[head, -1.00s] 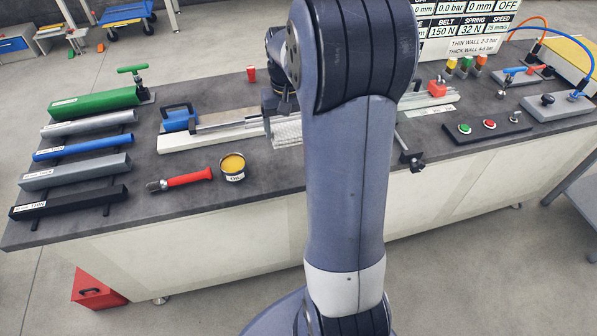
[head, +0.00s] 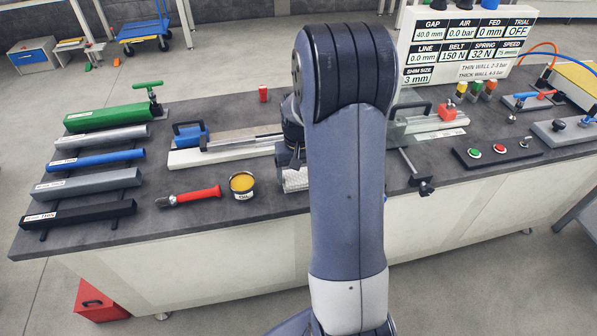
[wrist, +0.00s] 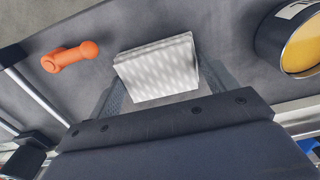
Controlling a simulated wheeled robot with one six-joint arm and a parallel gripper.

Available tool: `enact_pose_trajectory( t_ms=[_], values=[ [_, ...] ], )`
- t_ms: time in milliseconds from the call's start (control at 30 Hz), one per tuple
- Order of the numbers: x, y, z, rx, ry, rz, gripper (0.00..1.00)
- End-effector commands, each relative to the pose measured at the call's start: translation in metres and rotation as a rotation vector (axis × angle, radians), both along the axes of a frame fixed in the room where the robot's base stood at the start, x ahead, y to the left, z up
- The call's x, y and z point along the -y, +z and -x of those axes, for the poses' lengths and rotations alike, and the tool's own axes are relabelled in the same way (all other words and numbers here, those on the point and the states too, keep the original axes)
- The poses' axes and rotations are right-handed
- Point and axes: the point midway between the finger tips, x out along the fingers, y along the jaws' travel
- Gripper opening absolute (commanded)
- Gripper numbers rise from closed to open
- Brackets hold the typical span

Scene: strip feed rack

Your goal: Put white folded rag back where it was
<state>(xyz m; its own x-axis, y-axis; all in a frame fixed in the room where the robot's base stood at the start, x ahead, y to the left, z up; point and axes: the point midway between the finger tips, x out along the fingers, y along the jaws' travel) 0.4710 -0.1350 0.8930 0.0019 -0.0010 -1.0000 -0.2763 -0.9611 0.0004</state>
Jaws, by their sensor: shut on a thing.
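The white folded rag (wrist: 157,68) is between the fingers of my gripper (wrist: 158,74) in the wrist view, and the gripper is shut on it. In the head view the rag (head: 295,180) shows partly, just left of my arm and right of the oil tin (head: 242,184). My gripper (head: 291,158) is mostly hidden there by my arm. The rag is over the front part of the grey bench top (head: 150,215). I cannot tell whether it touches the bench.
The open tin (wrist: 300,45) of yellow oil stands close to the rag. A red-handled tool (head: 190,196) lies left of it. An orange handle (wrist: 70,56) shows on the rag's other side. Several coloured bars (head: 95,160) lie at the left. A button box (head: 497,152) is at the right.

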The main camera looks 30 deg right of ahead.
Motion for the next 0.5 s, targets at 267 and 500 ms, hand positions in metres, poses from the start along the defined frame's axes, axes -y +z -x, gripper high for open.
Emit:
enact_pose_trajectory(
  t_ms=[267, 500],
  values=[
    [0.0, -0.0022, 0.0001, 0.0, 0.0, 0.0, 0.97],
    [0.0, -0.0018, 0.0, 0.0, 0.0, 0.0, 1.0]
  ],
)
